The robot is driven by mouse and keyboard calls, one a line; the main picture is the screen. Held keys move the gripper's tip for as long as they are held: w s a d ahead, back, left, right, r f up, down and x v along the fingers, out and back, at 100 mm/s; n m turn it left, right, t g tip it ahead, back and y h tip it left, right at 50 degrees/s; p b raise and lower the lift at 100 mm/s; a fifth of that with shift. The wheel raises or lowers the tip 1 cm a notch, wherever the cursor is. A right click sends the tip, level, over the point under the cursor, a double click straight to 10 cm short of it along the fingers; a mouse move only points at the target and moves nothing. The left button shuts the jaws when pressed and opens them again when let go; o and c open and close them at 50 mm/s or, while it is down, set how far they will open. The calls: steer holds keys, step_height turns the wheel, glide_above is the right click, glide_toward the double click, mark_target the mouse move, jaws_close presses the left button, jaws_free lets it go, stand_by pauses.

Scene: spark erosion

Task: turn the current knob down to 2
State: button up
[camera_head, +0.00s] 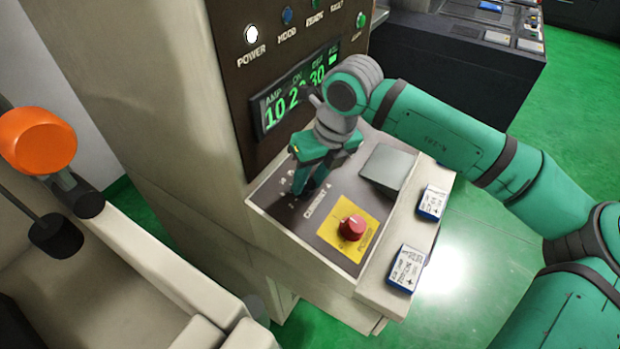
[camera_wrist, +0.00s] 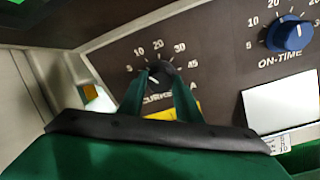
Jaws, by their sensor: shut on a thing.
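The current knob (camera_wrist: 163,70) is small and dark, on the sloping panel above the label "CURRENT A" in the wrist view. My gripper (camera_wrist: 160,80) is shut on it, with one green finger on each side. Numbers 5, 10, 20, 30 and 45 show around it; the lower part of the scale is hidden by the fingers. I cannot tell the pointer's exact setting. In the head view my gripper (camera_head: 301,188) reaches down to the panel and hides the knob. The green display (camera_head: 300,88) reads 10 under AMP.
A blue ON-TIME knob (camera_wrist: 289,36) is to the right in the wrist view. A red knob on a yellow plate (camera_head: 353,227) and a grey square plate (camera_head: 388,165) are near my gripper. Blue-edged devices (camera_head: 406,268) lie on the ledge. An orange part (camera_head: 38,138) is at left.

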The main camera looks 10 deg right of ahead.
steer(key=n, duration=1.1)
steer(key=shift+t+h, duration=0.3)
stand_by(0.4)
steer(key=o, duration=1.1)
steer(key=shift+r, duration=0.1)
steer(key=v, duration=1)
steer(key=shift+s+r, duration=0.1)
steer(key=shift+r, duration=0.2)
steer(key=shift+d, duration=0.1)
